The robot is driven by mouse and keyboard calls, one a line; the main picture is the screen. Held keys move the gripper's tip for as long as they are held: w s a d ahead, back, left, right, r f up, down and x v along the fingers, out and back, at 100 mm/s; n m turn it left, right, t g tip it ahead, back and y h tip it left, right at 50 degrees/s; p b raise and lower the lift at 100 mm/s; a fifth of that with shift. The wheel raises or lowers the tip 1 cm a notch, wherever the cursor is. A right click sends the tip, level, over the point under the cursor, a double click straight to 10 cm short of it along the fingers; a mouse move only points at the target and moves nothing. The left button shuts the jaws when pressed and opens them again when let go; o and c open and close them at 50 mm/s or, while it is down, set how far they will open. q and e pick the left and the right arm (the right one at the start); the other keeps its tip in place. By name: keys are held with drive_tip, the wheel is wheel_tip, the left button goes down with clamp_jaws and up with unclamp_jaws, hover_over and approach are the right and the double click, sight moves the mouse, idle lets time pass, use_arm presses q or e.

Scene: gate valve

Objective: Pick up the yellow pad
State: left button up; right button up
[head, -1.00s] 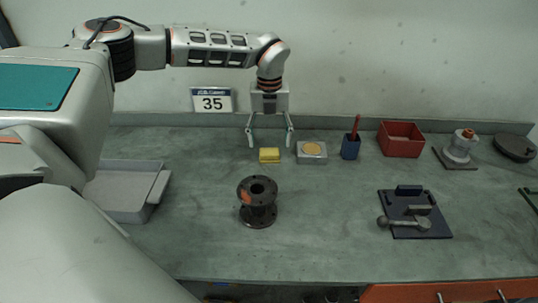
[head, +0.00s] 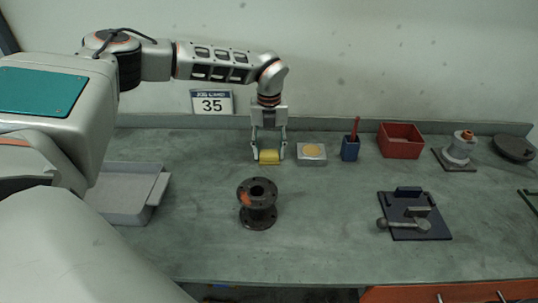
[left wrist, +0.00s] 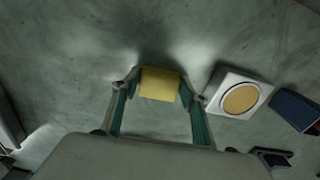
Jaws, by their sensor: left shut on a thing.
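The yellow pad (head: 269,157) is a small block at the back of the grey-green bench, left of the grey box with the round yellow top. My left gripper (head: 269,156) points down over it, with one finger on each side. The left wrist view shows the pad (left wrist: 159,85) between the two fingertips of the left gripper (left wrist: 160,90), which are shut on it. I cannot tell whether the pad is clear of the bench. My right gripper is not in view.
The grey box (head: 312,155) with the round yellow top stands close to the right of the pad. Farther right are a blue holder (head: 350,149) and a red bin (head: 401,147). A dark flanged spool (head: 258,214) stands in front. A grey tray (head: 118,215) is at left.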

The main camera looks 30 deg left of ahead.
sight(269, 151)
use_arm(q)
drive_tip(key=shift+r, duration=0.1)
wheel_tip(269, 151, up, 20)
idle(0.5)
